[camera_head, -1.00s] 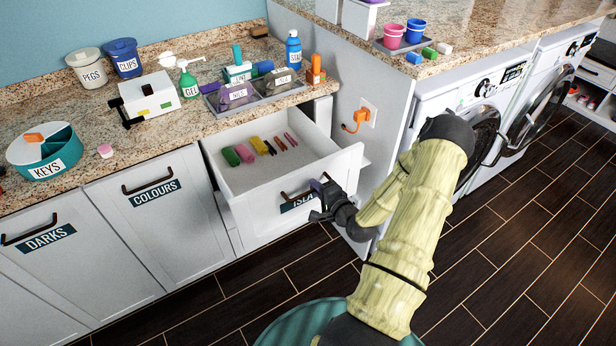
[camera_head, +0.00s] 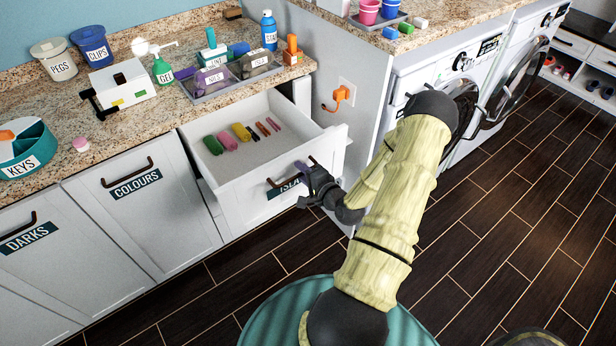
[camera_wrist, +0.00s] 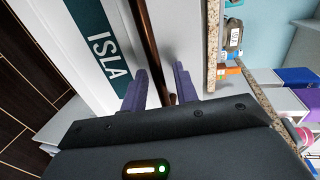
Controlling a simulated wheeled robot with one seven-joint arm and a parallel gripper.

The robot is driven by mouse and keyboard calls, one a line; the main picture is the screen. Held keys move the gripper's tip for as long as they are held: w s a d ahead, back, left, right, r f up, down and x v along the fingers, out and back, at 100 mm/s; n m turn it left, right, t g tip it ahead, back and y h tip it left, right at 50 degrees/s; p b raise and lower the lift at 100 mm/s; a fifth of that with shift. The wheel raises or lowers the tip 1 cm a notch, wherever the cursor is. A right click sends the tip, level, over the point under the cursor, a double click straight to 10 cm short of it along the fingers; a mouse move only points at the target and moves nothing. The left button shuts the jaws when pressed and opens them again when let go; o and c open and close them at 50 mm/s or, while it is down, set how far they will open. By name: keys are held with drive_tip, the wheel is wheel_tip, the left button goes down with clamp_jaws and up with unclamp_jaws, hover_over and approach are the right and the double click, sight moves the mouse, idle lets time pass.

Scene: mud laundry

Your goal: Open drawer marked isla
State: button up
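The drawer marked ISLA (camera_head: 240,195) stands pulled out from under the counter, and its inside shows. Green, pink, yellow and other small items lie in it. Its dark bar handle (camera_head: 286,179) is on the white front, above the ISLA label (camera_head: 287,187). My gripper (camera_head: 306,172) is at the right part of this handle. In the wrist view, the handle (camera_wrist: 149,35) runs between the two purple fingers (camera_wrist: 160,88), which stand apart with space beside the bar. The ISLA label (camera_wrist: 106,52) is left of them. My gripper hides part of the label in the head view.
The COLOURS cabinet (camera_head: 145,200) and DARKS cabinet (camera_head: 40,265) are shut on the left. A side panel with an orange plug (camera_head: 340,95) and washing machines (camera_head: 445,80) stand to the right. Dark floor (camera_head: 500,230) is clear in front.

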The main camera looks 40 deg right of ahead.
drive_tip(key=p+v, duration=0.2)
drive_tip(key=v, duration=1.5)
drive_tip(key=shift+s+p, duration=0.3)
drive_tip(key=w+a+r+n+g+h+p, duration=0.1)
drive_tip(key=w+a+r+n+g+p, duration=0.1)
drive_tip(key=w+a+r+n+g, duration=0.25)
drive_tip(key=w+a+r+n+g+p, duration=0.2)
drive_tip(key=w+r+n+g+p, duration=0.15)
drive_tip(key=n+g, duration=0.35)
drive_tip(key=s+a+r+n+p, duration=0.1)
drive_tip(key=s+a+r+n, duration=0.1)
drive_tip(key=a+r, duration=0.5)
drive_tip(key=s+a+r+n+g+p, duration=0.1)
drive_tip(key=s+a+r+n, duration=0.2)
drive_tip(key=a+r, duration=0.5)
drive_tip(key=shift+n, duration=0.55)
